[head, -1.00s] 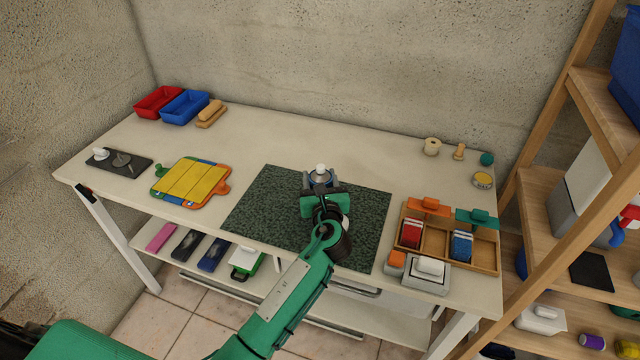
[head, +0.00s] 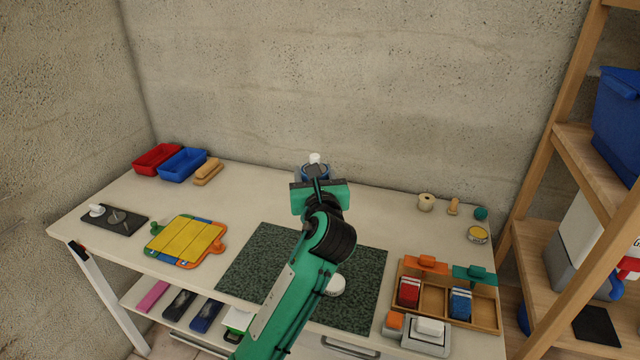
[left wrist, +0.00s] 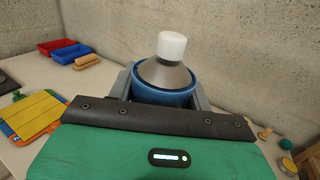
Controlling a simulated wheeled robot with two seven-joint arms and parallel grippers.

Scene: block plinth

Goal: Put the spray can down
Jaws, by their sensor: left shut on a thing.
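The spray can (head: 315,169) is blue with a grey shoulder and a white cap. My left gripper (head: 317,182) is shut on it and holds it upright, over the back part of the table in the head view. In the left wrist view the can (left wrist: 166,78) stands between the two grey fingers, its cap up; its lower part is hidden behind the gripper. I cannot tell how high its base is above the table (head: 250,190). My right gripper is not in view.
A dark green mat (head: 255,265) lies in the table's middle, with a white round thing (head: 335,285) on it beside my arm. Red (head: 157,157) and blue (head: 183,163) trays stand back left. A wooden divided box (head: 432,298) stands front right. Concrete wall behind.

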